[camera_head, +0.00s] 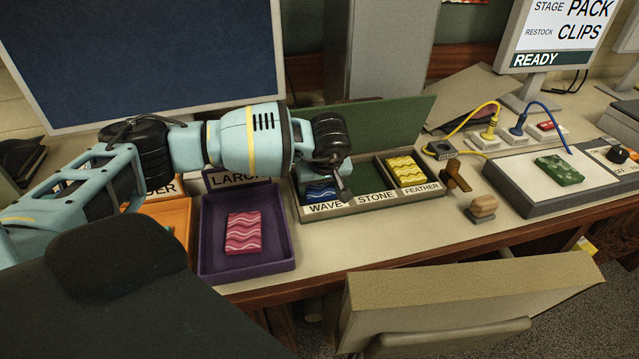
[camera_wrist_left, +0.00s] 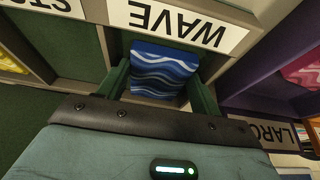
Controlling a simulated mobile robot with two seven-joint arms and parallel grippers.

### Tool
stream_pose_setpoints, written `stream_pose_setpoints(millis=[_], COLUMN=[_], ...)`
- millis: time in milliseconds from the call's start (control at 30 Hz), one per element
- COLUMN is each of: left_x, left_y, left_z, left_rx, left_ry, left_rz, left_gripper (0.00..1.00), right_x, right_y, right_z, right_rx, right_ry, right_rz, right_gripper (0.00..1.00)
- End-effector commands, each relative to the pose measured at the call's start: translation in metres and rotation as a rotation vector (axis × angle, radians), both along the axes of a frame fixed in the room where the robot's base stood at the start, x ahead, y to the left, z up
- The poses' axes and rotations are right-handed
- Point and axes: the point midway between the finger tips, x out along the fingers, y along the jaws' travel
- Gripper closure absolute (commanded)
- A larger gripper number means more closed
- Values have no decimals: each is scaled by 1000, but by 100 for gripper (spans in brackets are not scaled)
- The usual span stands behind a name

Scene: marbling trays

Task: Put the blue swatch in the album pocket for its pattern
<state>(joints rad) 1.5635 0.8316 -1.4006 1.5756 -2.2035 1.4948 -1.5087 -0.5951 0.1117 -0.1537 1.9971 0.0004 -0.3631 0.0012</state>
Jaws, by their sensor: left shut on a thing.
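The blue swatch (camera_head: 321,192), with pale wavy bands, is in the WAVE pocket at the left of the album (camera_head: 352,209). It also shows in the left wrist view (camera_wrist_left: 163,70), between the green fingers of my left gripper (camera_wrist_left: 160,92). My left gripper (camera_head: 332,181) reaches down into that pocket and is shut on the swatch. Whether the swatch touches the pocket floor is unclear. The STONE pocket (camera_head: 366,178) shows bare green in the middle. A yellow swatch (camera_head: 406,171) lies in the FEATHER pocket at the right. My right gripper is not in view.
A purple tray (camera_head: 214,263) holding a pink wavy swatch (camera_head: 243,232) stands left of the album, beside an orange tray (camera_head: 172,215). The album's green lid (camera_head: 400,118) stands open behind.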

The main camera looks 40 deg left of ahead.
Motion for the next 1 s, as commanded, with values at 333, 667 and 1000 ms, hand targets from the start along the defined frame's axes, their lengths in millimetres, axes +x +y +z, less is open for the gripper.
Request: stream_pose_setpoints(millis=[333,667,1000], left_x=[0,-1,-16], left_y=[0,-2,-21], left_z=[-2,8,67], left_rx=[0,-2,-2], left_ry=[0,-4,-6], left_rz=[0,-1,-1], left_gripper=[26,26,26], right_x=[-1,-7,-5], right_y=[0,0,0], right_z=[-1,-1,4], right_rx=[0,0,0], right_ry=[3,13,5], right_rz=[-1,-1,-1], right_gripper=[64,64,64])
